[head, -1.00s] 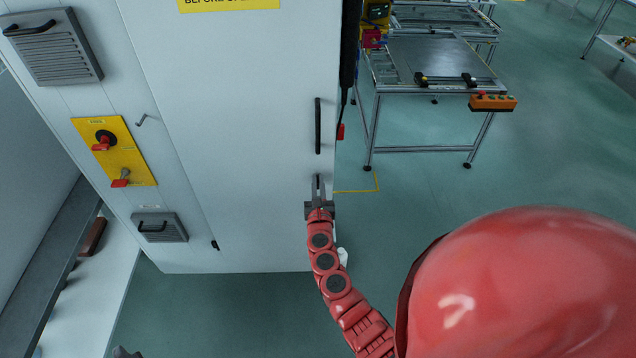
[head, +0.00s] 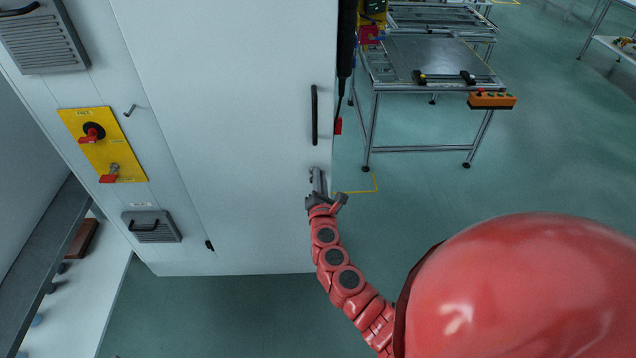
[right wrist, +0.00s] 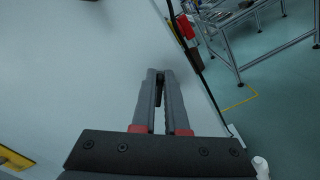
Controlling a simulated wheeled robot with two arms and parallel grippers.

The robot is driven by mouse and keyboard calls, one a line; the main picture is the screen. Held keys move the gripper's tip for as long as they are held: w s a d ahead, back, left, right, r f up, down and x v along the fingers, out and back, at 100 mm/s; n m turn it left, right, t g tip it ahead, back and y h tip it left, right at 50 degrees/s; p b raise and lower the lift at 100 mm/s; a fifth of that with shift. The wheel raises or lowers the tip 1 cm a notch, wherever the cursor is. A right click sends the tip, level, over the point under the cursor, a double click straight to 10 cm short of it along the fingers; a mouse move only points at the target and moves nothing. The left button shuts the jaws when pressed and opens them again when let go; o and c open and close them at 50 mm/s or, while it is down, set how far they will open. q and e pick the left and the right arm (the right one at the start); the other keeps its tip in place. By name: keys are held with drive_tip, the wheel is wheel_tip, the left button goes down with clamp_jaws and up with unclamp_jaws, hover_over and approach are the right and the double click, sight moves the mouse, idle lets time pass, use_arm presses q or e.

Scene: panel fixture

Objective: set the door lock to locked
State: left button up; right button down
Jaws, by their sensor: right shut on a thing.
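The door (head: 240,150) is the large white panel of a cabinet, with a black vertical handle (head: 315,115) near its right edge. My right gripper (head: 317,174) is at the door just below this handle. Its jaws are shut on the door lock, a small dark piece (right wrist: 159,92) between the fingers in the right wrist view. The fingers hide most of the lock, so its exact setting cannot be read. The gripper also shows in the right wrist view (right wrist: 160,78), its fingertips close to the door. My left gripper is not in view.
Left of the door are a yellow panel (head: 103,145) with red switches, a small hook (head: 130,110) and a lower vent (head: 152,227). A metal-framed workbench (head: 430,62) with an orange button box (head: 491,100) stands at the right. The green floor between is open.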

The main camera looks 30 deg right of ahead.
drive_tip(key=shift+s+d+f+m+b, duration=0.1)
drive_tip(key=shift+f+m+b, duration=0.2)
drive_tip(key=shift+m+b, duration=1.3)
drive_tip(key=shift+s+d+f+m+b, duration=0.1)
drive_tip(key=shift+f+m+b, duration=0.15)
drive_tip(key=shift+m+b, duration=1.3)
drive_tip(key=shift+d+f+m+b, duration=0.1)
drive_tip(key=shift+f+m+b, duration=0.2)
drive_tip(key=shift+m+b, duration=1.25)
drive_tip(key=shift+m+p, duration=0.35)
drive_tip(key=shift+m, duration=0.15)
drive_tip(key=c, duration=0.9)
unclamp_jaws()
drive_tip(key=shift+c, duration=0.2)
drive_tip(key=shift+s, duration=0.1)
drive_tip(key=p+v, duration=0.1)
drive_tip(key=v, duration=1.6)
drive_tip(key=shift+s+p, duration=0.15)
drive_tip(key=shift+p, duration=0.25)
